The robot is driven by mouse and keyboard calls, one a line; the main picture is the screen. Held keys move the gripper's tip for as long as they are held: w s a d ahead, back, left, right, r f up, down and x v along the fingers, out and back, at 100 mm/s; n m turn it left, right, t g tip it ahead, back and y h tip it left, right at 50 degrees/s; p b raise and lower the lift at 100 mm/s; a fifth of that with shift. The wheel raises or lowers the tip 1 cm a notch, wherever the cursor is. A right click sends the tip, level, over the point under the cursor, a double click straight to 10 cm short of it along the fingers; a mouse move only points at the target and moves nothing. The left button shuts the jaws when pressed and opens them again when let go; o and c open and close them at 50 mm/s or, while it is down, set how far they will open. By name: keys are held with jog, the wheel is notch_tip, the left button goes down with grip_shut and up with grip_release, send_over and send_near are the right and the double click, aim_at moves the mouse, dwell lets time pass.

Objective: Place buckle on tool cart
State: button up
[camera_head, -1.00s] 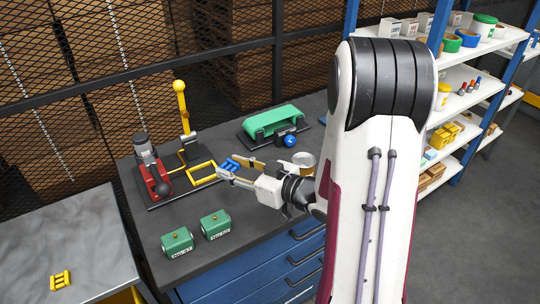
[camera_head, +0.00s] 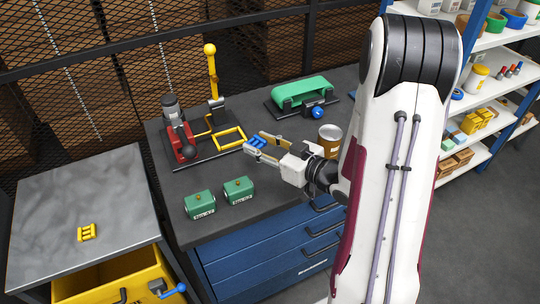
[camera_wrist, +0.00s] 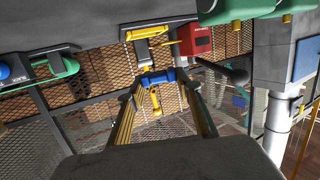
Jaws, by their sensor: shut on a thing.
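My gripper (camera_head: 257,141) is shut on a small blue buckle (camera_head: 255,143), held at its fingertips above the dark bench top (camera_head: 250,220). The blue piece also shows between the finger ends in the wrist view (camera_wrist: 158,76). A similar yellow buckle-like piece (camera_head: 86,232) lies on a grey metal-topped unit (camera_head: 60,195) at the left, with a yellow drawer (camera_head: 115,278) at its front. Which unit is the tool cart is not marked; the dark top stands over blue drawers (camera_head: 250,270).
A red tool with a yellow lever (camera_head: 210,70) and yellow frame stands beside my gripper. Two green boxes (camera_head: 200,204) sit near the front edge, a green belt device (camera_head: 300,92) at the back, a brown can (camera_head: 330,138) behind my wrist. Shelves (camera_head: 470,100) stand right.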

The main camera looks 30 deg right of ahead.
send_over(262, 173)
jog(key=shift+w+f, duration=0.1)
jog(key=shift+f, duration=2.35)
jog(key=shift+f, duration=0.1)
jog(key=shift+f, duration=2)
jog(key=shift+f, duration=0.1)
jog(key=o, duration=0.9)
jog(key=shift+v, duration=6)
